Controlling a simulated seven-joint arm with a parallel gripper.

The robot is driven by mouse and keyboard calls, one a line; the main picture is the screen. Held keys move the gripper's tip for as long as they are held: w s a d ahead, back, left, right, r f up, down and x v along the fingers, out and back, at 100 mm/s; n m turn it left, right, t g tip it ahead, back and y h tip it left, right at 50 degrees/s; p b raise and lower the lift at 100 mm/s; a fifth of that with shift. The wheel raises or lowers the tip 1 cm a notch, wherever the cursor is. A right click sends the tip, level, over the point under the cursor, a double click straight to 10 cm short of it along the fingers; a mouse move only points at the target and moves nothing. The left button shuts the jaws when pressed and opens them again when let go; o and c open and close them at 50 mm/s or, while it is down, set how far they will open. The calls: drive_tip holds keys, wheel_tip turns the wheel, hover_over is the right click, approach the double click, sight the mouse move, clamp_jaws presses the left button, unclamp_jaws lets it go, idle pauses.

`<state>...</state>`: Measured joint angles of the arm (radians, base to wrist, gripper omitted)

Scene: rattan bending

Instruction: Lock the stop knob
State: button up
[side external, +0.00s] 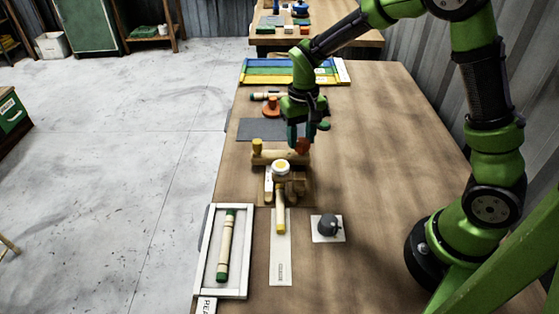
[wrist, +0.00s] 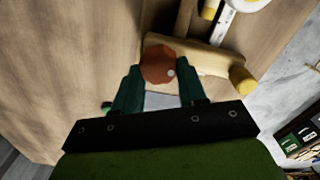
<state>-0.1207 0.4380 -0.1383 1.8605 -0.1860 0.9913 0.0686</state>
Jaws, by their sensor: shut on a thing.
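The stop knob, an orange-red faceted knob (side external: 302,147), sits at the right end of the wooden bar (side external: 275,158) of the bending jig. It also shows in the wrist view (wrist: 157,64), with a small pale dot on its face. My gripper (side external: 300,139) points down at the knob. In the wrist view its two teal fingers (wrist: 158,74) are shut on the knob, one on each side. The jig also carries a yellow-topped peg (side external: 257,146) at its left end, a white round hub (side external: 281,167) and a lever with a yellow end (side external: 281,222).
A white-framed tray (side external: 246,270) holds a pale rod with green ends (side external: 227,245). A labelled white strip (side external: 280,265) and a dark knob (side external: 328,225) on a white plate lie in front. A grey mat (side external: 262,129) and an orange object (side external: 271,106) lie behind. The table's right side is clear.

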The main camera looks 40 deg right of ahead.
sight(300, 139)
drive_tip(key=shift+r, duration=0.1)
idle(0.4)
drive_tip(key=o, duration=1.1)
drive_tip(key=shift+c, duration=0.2)
wheel_tip(300, 139, up, 17)
drive_tip(key=s+a+t+y, duration=0.2)
drive_tip(key=s+t, duration=0.5)
drive_tip(key=s, duration=1)
drive_tip(key=shift+a, duration=0.5)
